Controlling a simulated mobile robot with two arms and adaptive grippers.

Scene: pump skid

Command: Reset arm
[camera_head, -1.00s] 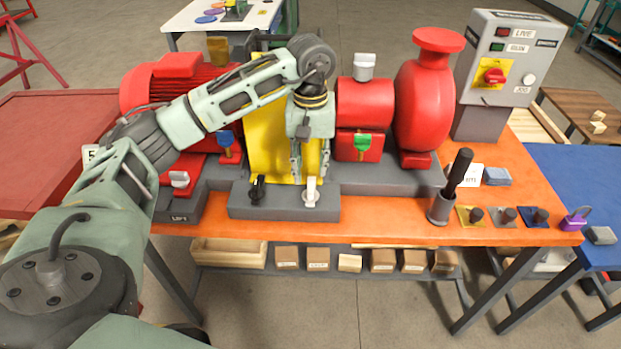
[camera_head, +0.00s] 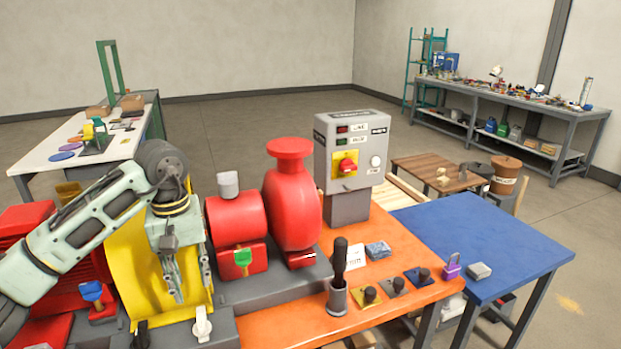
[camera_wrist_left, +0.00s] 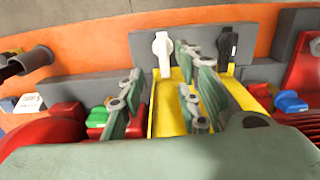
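My left gripper (camera_head: 188,282) hangs with its fingers pointing down in front of the yellow guard (camera_head: 138,270) on the pump skid. In the left wrist view the two finger sets (camera_wrist_left: 165,92) are spread apart with nothing between them. A white lever (camera_head: 203,325) stands on the grey base just below the gripper and apart from it. It also shows beyond the fingers in the wrist view (camera_wrist_left: 163,50). My left arm reaches in from the left over the red motor. My right gripper is not in view.
The red pump (camera_head: 292,205) and control box (camera_head: 350,150) stand right of the gripper. A black-handled tool in a cup (camera_head: 338,285) stands on the orange table (camera_head: 290,322). A purple padlock (camera_head: 452,266) lies near the blue table (camera_head: 490,235), which is mostly clear.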

